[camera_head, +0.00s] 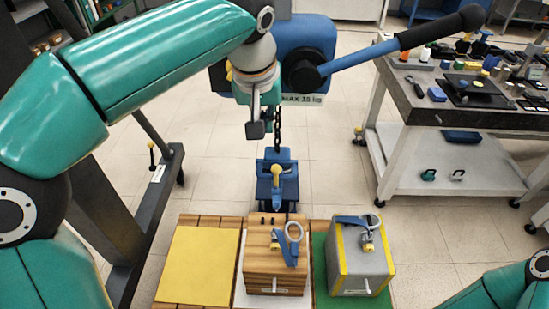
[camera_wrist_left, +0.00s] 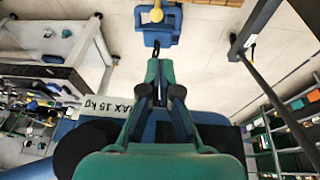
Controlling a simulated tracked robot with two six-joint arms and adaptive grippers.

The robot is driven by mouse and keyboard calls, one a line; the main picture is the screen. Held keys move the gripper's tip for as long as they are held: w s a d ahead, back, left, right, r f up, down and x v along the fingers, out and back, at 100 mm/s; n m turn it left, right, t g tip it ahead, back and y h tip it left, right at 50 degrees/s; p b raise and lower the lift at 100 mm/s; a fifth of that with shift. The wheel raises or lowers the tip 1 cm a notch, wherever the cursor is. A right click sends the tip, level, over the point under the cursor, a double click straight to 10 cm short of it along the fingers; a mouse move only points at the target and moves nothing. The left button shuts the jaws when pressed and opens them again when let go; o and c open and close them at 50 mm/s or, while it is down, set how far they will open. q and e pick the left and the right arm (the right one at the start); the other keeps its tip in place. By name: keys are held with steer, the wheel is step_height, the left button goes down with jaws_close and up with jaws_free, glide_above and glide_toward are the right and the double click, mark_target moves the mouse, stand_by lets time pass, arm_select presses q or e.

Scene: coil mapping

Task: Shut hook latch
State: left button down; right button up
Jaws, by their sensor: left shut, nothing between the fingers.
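The blue hook block (camera_head: 277,182) hangs on a dark chain (camera_head: 277,135) below the blue hoist (camera_head: 300,50). A yellow knob (camera_head: 277,171) sits on its front; I cannot tell whether the hook latch is open or shut. The block (camera_wrist_left: 157,30) and its yellow knob (camera_wrist_left: 156,14) also show at the top of the left wrist view. My left gripper (camera_head: 256,129) is shut and empty, above the block and just left of the chain. Its fingers (camera_wrist_left: 160,78) meet below the block in the wrist view. My right gripper is out of view.
Below the hook stand a wooden crate (camera_head: 264,256) and a grey, yellow-edged box (camera_head: 363,262), both with blue-strapped rings on top. A yellow pad (camera_head: 199,265) lies at left. A tool cart (camera_head: 460,115) is at right, a dark frame (camera_head: 120,235) at left.

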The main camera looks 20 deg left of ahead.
mark_target(274, 169)
arm_select(q)
steer(key=x, duration=1.2)
steer(key=shift+s+d+f, duration=0.2)
steer(key=shift+d+f, duration=0.05)
steer(key=shift+f, duration=0.1)
steer(key=shift+d+f, duration=0.1)
steer(key=shift+f, duration=0.45)
